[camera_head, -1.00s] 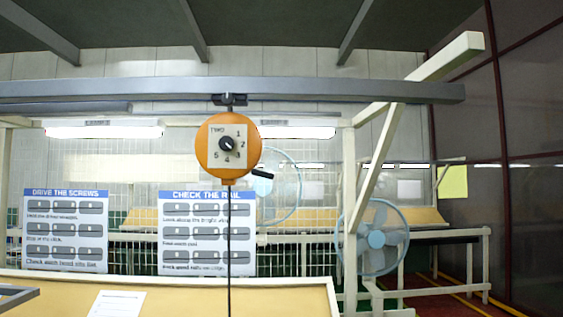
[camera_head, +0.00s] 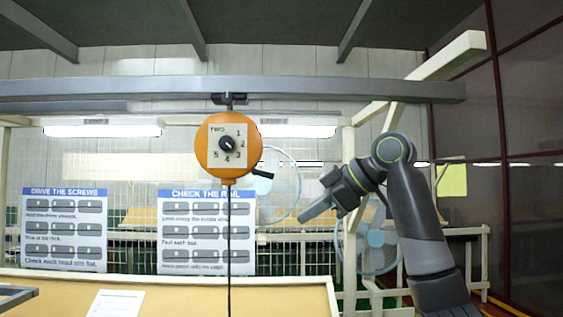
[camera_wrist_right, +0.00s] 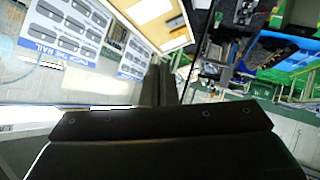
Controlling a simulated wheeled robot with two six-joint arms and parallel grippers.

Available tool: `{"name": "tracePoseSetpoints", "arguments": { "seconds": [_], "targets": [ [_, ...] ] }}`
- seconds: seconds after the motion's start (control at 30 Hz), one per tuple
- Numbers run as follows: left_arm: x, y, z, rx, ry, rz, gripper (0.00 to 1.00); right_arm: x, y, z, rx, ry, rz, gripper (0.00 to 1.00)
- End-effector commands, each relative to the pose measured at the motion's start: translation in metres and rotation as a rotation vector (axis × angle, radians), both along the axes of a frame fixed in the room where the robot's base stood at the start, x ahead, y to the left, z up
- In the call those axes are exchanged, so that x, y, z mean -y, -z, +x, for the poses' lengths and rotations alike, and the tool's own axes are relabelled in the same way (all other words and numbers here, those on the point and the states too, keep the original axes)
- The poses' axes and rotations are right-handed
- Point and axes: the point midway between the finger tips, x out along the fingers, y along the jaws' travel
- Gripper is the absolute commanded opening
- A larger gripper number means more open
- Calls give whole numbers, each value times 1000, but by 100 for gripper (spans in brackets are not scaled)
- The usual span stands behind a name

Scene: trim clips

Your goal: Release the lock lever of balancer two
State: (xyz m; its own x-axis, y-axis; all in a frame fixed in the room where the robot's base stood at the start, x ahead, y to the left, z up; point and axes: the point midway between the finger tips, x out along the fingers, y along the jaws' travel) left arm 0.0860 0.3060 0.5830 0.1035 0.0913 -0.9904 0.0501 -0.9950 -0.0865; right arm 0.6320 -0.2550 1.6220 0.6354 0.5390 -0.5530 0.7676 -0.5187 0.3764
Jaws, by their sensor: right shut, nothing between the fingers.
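Balancer two is the orange round housing (camera_head: 228,173) hanging from the overhead rail in the head view. Its white dial plate (camera_head: 227,146) is marked TWO with numbers 1 to 5 and a black knob. The black lock lever (camera_head: 263,174) sticks out at its lower right side. A dark cable (camera_head: 229,265) hangs straight down from it. My right gripper (camera_head: 302,217) is shut and empty, to the right of and below the lever, apart from it. In the right wrist view the dark closed fingers (camera_wrist_right: 160,84) show; the balancer is not visible there. My left gripper is not in view.
The grey rail (camera_head: 330,90) runs across above. A mesh panel carries two instruction posters (camera_head: 206,233). A yellow bench top (camera_head: 270,292) with a white sheet (camera_head: 116,303) lies below. A blue fan (camera_head: 378,240) stands behind my right arm. Space around the lever is clear.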

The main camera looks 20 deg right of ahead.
Motion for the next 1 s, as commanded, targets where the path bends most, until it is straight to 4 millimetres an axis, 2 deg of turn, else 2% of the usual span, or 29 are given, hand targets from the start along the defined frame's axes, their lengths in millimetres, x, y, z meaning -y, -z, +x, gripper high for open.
{"name": "tracePoseSetpoints", "arguments": {
  "seconds": [0.03, 0.2, 0.3, 0.4, 0.6, 1.0],
  "targets": [
    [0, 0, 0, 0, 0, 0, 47, 1, -27, -12, 33, -23, 6, 0],
    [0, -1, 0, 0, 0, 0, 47, 2, -96, -54, 120, -111, 17, 0],
    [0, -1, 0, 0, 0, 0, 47, 4, -127, -78, 165, -156, 22, 0],
    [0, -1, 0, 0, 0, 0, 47, 5, -147, -96, 195, -189, 26, 0],
    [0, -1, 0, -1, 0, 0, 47, 7, -165, -112, 224, -220, 29, 0],
    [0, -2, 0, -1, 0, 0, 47, 5, -164, -111, 225, -221, 27, 0]
  ]
}}
